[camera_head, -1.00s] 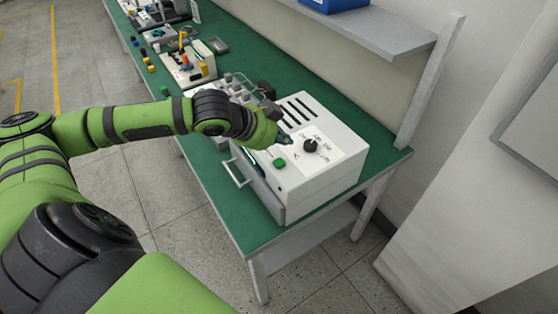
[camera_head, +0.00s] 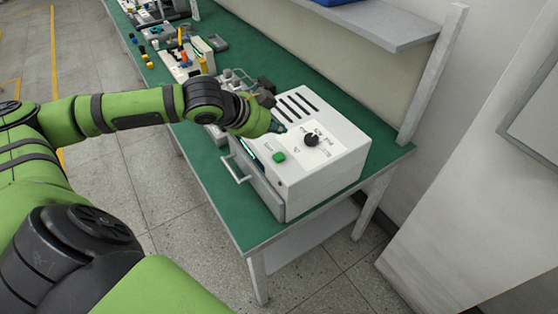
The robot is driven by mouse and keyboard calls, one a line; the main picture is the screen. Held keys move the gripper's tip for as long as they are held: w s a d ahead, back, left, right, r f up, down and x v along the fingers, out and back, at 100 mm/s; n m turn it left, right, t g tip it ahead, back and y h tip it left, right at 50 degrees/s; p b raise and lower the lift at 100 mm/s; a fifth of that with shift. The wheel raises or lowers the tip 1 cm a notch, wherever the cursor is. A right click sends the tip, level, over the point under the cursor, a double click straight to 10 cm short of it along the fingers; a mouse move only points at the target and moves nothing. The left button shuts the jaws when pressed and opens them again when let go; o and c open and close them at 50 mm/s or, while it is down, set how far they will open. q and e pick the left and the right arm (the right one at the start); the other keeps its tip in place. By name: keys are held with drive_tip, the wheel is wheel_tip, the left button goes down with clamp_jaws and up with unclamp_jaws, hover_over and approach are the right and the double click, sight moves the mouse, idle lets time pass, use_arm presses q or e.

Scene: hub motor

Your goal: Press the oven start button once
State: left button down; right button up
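The oven (camera_head: 330,165) is a white box at the near end of the green bench. Its top has a green start button (camera_head: 279,156), a black knob (camera_head: 312,140) with markings around it, and dark vent slots. A handle (camera_head: 236,170) sticks out from its left face. My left gripper (camera_head: 277,126) is over the oven top, behind the green button and left of the knob, apart from the button in the picture. Only its dark tip shows past the green wrist, so its opening cannot be told. My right gripper is not in view.
The green workbench (camera_head: 225,205) runs to the upper left with trays and small parts behind the oven. A grey shelf (camera_head: 385,35) with a blue bin (camera_head: 335,2) is above its back edge. A pale panel (camera_head: 470,190) stands at right.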

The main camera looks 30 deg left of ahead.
use_arm(q)
drive_tip(key=b, duration=0.4)
hover_over(277, 158)
wheel_tip(277, 158, down, 4)
drive_tip(key=shift+f, duration=0.1)
drive_tip(key=shift+f+b, duration=0.5)
drive_tip(key=shift+f, duration=0.6)
drive_tip(key=shift+f, duration=0.45)
drive_tip(key=shift+f, duration=0.4)
idle(0.5)
idle(0.4)
drive_tip(key=shift+r+p, duration=0.85)
drive_tip(key=shift+p, duration=0.25)
